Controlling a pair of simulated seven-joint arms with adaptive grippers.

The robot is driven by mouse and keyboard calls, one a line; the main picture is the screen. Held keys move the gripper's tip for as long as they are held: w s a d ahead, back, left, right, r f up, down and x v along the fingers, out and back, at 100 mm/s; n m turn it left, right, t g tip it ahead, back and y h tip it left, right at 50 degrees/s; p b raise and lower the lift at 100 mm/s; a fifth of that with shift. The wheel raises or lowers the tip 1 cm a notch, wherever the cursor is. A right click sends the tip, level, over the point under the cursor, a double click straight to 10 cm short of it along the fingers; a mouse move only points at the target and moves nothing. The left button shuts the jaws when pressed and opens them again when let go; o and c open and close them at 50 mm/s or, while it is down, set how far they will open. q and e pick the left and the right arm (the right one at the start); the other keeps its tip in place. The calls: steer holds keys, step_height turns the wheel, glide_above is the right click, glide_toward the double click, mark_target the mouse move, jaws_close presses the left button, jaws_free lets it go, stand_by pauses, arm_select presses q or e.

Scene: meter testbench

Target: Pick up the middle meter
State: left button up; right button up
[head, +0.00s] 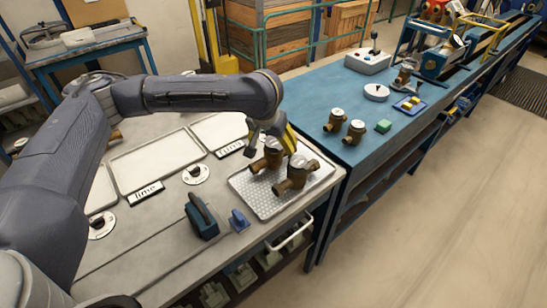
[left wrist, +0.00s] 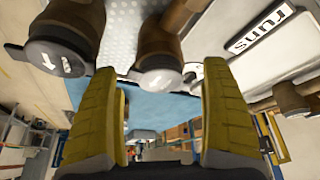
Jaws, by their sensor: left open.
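Two brass meters stand on the grey mesh tray (head: 251,202) at the bench's right end in the head view: a rear one (head: 267,160) and a front one (head: 296,176). My left gripper (head: 277,141) is open at the rear meter, partly covering it. In the left wrist view, a meter with a pale round face (left wrist: 158,72) appears between the open yellow fingers of my left gripper (left wrist: 160,85). Another meter with a dark rim and arrow (left wrist: 62,55) is on the left. I cannot tell whether the fingers touch the meter. My right gripper is out of view.
Empty trays (head: 155,163) lie left, with labels "lime" (head: 146,193) and "runs" (head: 230,148). A dark blue clamp-like device (head: 202,218) stands in front. The blue bench (head: 340,88) holds two more meters (head: 334,121) (head: 355,132) and a green block (head: 383,126).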

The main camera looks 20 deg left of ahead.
arm_select(q)
steer(key=x, duration=0.3)
steer(key=shift+s+f, duration=0.15)
steer(key=shift+f, duration=0.3)
steer(key=shift+x, duration=0.75)
steer(key=shift+c, duration=0.2)
steer(key=c, duration=1.5)
steer(key=shift+r, duration=0.1)
steer(key=shift+c, duration=0.8)
steer(key=shift+r, duration=0.1)
